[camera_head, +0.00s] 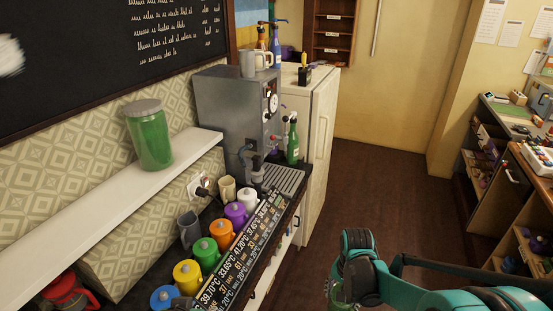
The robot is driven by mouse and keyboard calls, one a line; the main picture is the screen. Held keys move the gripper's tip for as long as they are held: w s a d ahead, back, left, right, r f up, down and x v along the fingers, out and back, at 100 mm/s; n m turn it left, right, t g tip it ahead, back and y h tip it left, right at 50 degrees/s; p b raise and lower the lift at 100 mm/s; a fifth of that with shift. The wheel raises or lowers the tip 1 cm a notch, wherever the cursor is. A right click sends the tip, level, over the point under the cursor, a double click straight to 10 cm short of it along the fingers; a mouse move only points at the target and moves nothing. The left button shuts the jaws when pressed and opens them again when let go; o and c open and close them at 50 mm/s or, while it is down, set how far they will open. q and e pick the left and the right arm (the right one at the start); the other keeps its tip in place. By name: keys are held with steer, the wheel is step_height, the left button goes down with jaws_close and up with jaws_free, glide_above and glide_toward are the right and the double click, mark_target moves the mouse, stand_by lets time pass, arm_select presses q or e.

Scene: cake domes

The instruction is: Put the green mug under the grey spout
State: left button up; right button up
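The green mug (205,253) stands in a row of coloured mugs on the dark counter, between an orange mug and a yellow mug. A grey knob-like shape shows at its top. The grey drinks machine (225,101) stands farther back. A grey spout-like part (246,152) sticks out low on its front, above a slatted drip tray (284,178); the spout's exact shape is too small to tell. My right arm comes in from the lower right, away from the mugs. Its gripper end (343,290) is low at the bottom, its fingers not clear. I cannot make out my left gripper.
A printed dark strip (250,245) lies along the counter's front edge. A green bottle (292,140) stands beside the machine. A white shelf (105,215) with a green jar (149,138) overhangs the counter's back. Open floor (385,175) lies to the right.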

steer(key=n, duration=0.1)
steer(key=f+n, duration=0.1)
steer(key=n, duration=0.1)
steer(key=f+n, duration=0.1)
steer(key=shift+w+a+f+b, duration=0.2)
steer(key=shift+w+a+b, duration=0.1)
steer(key=shift+w+b, duration=0.05)
steer(key=n, duration=0.1)
steer(key=f+n, duration=0.1)
steer(key=n, duration=0.1)
steer(key=shift+w+a+f+n, duration=0.2)
steer(key=shift+a+n, duration=0.05)
steer(key=shift+n, duration=0.15)
